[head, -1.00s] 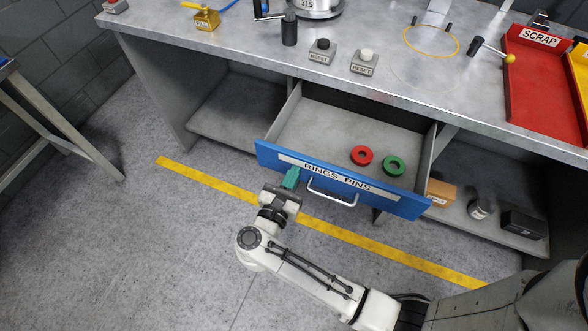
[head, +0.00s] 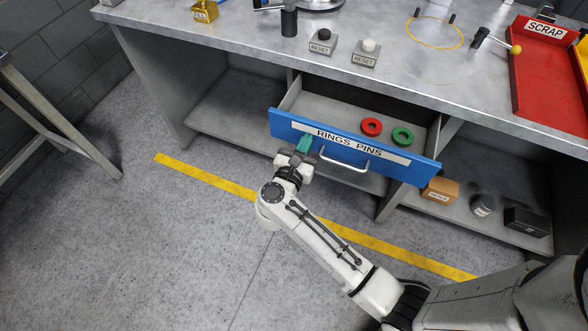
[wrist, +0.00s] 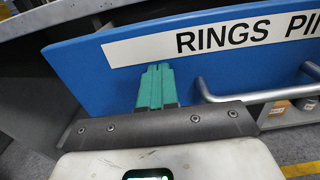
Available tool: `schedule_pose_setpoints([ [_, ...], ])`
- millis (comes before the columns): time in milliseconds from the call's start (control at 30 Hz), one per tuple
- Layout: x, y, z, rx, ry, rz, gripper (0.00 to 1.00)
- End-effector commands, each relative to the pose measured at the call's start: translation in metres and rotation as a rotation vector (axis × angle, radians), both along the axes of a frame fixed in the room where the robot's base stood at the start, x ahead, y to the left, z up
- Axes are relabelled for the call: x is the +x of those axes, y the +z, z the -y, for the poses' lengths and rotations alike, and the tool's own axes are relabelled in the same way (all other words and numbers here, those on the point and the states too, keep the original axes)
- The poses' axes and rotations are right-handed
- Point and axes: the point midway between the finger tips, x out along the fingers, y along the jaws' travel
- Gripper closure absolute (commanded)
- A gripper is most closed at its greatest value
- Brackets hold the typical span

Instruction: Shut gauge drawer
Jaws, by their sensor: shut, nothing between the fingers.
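The gauge drawer has a blue front (head: 408,168) labelled "RINGS PINS" and a metal bar handle (head: 343,162). It stands partly open under the bench, with a red ring (head: 371,127) and a green ring (head: 402,137) inside. My gripper (head: 304,144) is shut and empty, with its teal fingertips at the drawer front, left of the handle. In the wrist view the shut fingers (wrist: 156,87) point at the blue front (wrist: 85,62), just below the label and left of the handle (wrist: 250,96). They look in contact, but a small gap cannot be ruled out.
The metal bench top (head: 220,40) holds two reset buttons and a red scrap tray (head: 545,85). A lower shelf at right (head: 465,212) holds a small cardboard box (head: 440,190), a cylinder and a black box. Open floor lies at left.

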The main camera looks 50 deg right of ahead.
Motion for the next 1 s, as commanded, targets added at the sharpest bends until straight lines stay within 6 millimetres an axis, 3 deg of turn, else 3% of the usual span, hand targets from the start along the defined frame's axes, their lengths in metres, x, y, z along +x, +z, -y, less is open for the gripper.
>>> schedule_pose_setpoints([
  [200, 0.021, -0.003, 0.06, -0.002, -0.005, 0.004, 1.0],
  [500, 0.046, -0.001, 0.127, -0.001, -0.004, 0.003, 1.0],
  [700, 0.056, -0.001, 0.155, -0.001, -0.003, 0.001, 1.0],
  [1000, 0.062, 0.0, 0.171, -0.001, -0.001, 0.0, 1.0],
])
